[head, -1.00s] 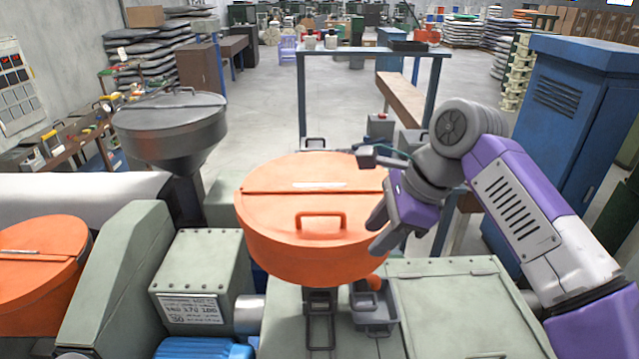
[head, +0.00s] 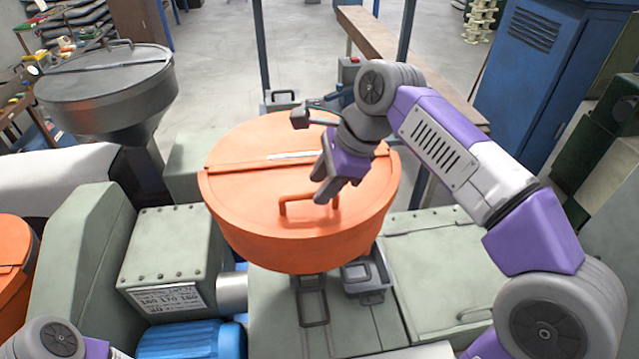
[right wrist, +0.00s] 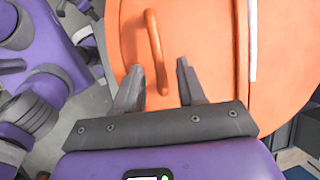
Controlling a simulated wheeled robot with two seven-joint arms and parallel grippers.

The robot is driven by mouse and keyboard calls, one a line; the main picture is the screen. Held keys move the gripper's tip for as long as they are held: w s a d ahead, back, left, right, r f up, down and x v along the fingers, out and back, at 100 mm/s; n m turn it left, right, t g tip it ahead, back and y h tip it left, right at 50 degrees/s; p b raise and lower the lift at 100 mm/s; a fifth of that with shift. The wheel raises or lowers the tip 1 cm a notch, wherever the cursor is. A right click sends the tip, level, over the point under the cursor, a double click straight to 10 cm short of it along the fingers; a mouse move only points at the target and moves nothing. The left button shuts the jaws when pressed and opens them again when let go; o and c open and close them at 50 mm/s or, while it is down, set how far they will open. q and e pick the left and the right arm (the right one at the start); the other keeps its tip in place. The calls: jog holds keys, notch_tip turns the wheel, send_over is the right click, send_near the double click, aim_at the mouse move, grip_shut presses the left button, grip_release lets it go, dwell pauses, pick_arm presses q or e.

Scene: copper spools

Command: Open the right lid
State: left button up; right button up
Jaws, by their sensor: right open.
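The right lid is the orange round lid (head: 245,195) on the orange hopper (head: 300,250) in the middle of the head view. It lies closed, with a seam across it and an orange bar handle (head: 308,200) on its near half. My right gripper (head: 324,192) is over the lid, close to the handle's right end. In the right wrist view its two fingers (right wrist: 160,85) are apart and empty, and the handle (right wrist: 155,50) runs up from near the gap between them. I cannot tell whether they touch it. Part of my left arm shows at the bottom left, but its gripper is out of view.
A grey hopper (head: 110,85) with a closed lid stands at the upper left. Another orange lid (head: 12,250) shows at the left edge. Green machine housings (head: 165,250) flank the orange hopper, and a blue cabinet (head: 530,80) stands at the back right.

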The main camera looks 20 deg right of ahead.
jog(key=shift+a+f, duration=0.25)
jog(key=shift+f, duration=0.35)
jog(key=shift+w, duration=0.1)
grip_shut()
